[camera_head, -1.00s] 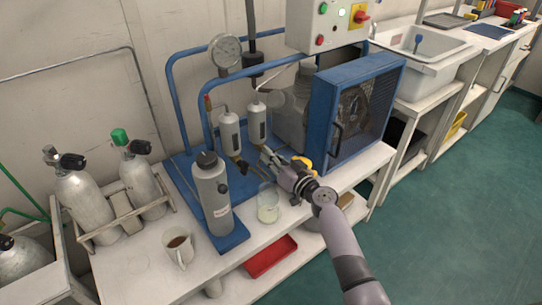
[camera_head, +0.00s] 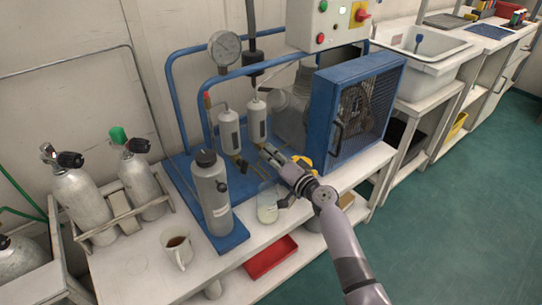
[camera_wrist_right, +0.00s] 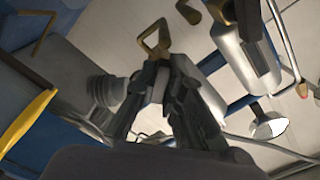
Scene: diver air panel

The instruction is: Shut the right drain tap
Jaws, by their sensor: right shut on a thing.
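Two grey filter cylinders stand side by side at the compressor: the left one (camera_head: 229,132) and the right one (camera_head: 256,123). Each has brass drain fittings underneath, and the left drain tap (camera_head: 241,164) shows small. In the right wrist view the right drain tap (camera_wrist_right: 154,38) is an angled brass piece just at my fingertips. My right gripper (camera_head: 267,150) reaches in from the right below the right cylinder. In the wrist view its dark fingers (camera_wrist_right: 162,72) are closed together on the tap's end. The fingers cover part of the tap in the head view.
A glass beaker (camera_head: 267,206) stands below my gripper, partly hidden. A grey bottle (camera_head: 212,195) stands to the left. The blue fan guard (camera_head: 352,110) is close on the right. A mug (camera_head: 177,250) sits at the table's front left.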

